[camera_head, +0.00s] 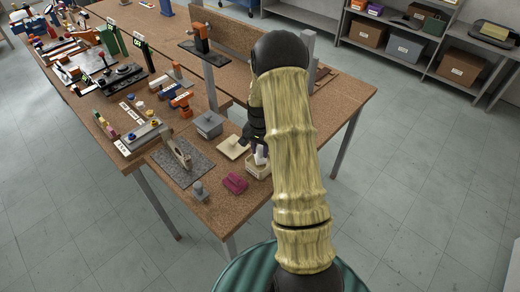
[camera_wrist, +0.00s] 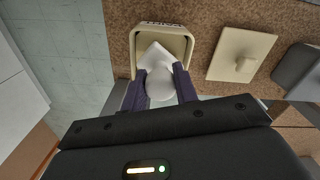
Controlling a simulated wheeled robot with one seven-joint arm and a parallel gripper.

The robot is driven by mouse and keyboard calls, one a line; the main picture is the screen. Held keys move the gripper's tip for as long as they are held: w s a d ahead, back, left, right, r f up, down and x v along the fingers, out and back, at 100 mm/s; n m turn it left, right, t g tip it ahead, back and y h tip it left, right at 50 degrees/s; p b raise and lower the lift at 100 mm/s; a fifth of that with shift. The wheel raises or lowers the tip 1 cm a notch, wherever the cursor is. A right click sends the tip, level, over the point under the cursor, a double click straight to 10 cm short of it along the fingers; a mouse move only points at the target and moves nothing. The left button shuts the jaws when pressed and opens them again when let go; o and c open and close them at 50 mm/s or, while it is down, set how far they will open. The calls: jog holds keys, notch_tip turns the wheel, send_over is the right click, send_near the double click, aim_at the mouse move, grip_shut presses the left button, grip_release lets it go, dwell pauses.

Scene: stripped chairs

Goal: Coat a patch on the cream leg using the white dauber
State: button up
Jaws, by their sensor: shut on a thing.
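My gripper (camera_wrist: 160,88) is shut on the white dauber (camera_wrist: 158,58), with its fingers on either side of the rounded handle. The dauber's flat white head is over or inside a cream open tub (camera_wrist: 138,29); whether it touches the bottom cannot be told. In the head view the dauber (camera_head: 261,155) shows just above the tub (camera_head: 257,171), and my arm hides part of this area. A pale, cream-tan piece (camera_head: 179,153) stands on a dark grey mat (camera_head: 198,162) to the left; it may be the cream leg.
A cream square lid (camera_wrist: 241,45) with a knob lies right of the tub in the wrist view. A grey lidded tub (camera_head: 209,125), a magenta block (camera_head: 235,183) and a small grey knobbed piece (camera_head: 199,191) stand nearby. An upright grey post (camera_head: 210,88) rises behind.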

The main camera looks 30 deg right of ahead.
jog(key=shift+s+f+b, duration=0.1)
jog(key=shift+f+b, duration=0.2)
jog(key=shift+f, duration=0.2)
dwell(1.6)
jog(key=shift+r+p, duration=2.45)
jog(key=shift+r, duration=1.15)
jog(key=shift+f, duration=0.1)
